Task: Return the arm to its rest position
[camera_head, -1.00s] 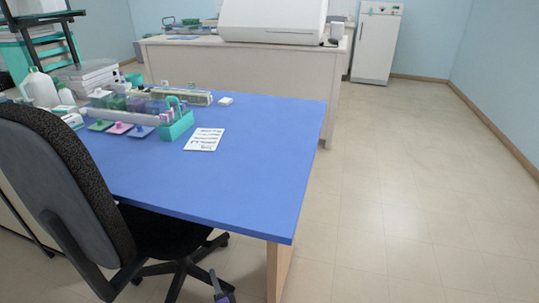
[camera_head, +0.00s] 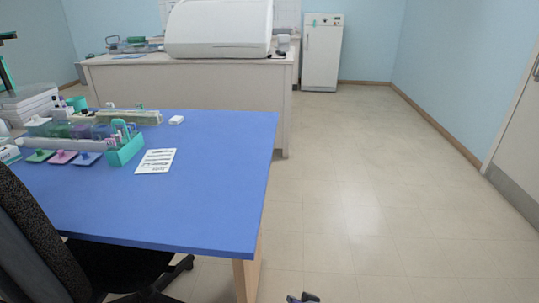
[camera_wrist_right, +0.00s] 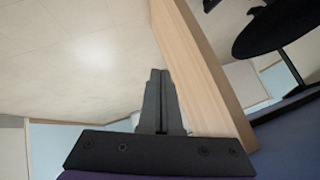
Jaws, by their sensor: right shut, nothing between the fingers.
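My right gripper (camera_wrist_right: 160,78) is shut in the right wrist view, with its dark fingers together and nothing between them. A pale wooden table panel (camera_wrist_right: 205,75) stands close beside the fingers in that view. In the head view only a small dark and purple part of what looks like my right gripper (camera_head: 303,298) shows at the bottom edge. It is over the floor, to the right of the blue-topped table (camera_head: 190,215). My left arm and gripper are not in view.
An office chair (camera_head: 45,245) stands at the table's front left. A green rack (camera_head: 125,150), staining trays and a printed card (camera_head: 156,161) lie on the tabletop. A bench (camera_head: 180,95) and a white cabinet (camera_head: 321,55) stand behind. The floor (camera_head: 380,220) at right is clear.

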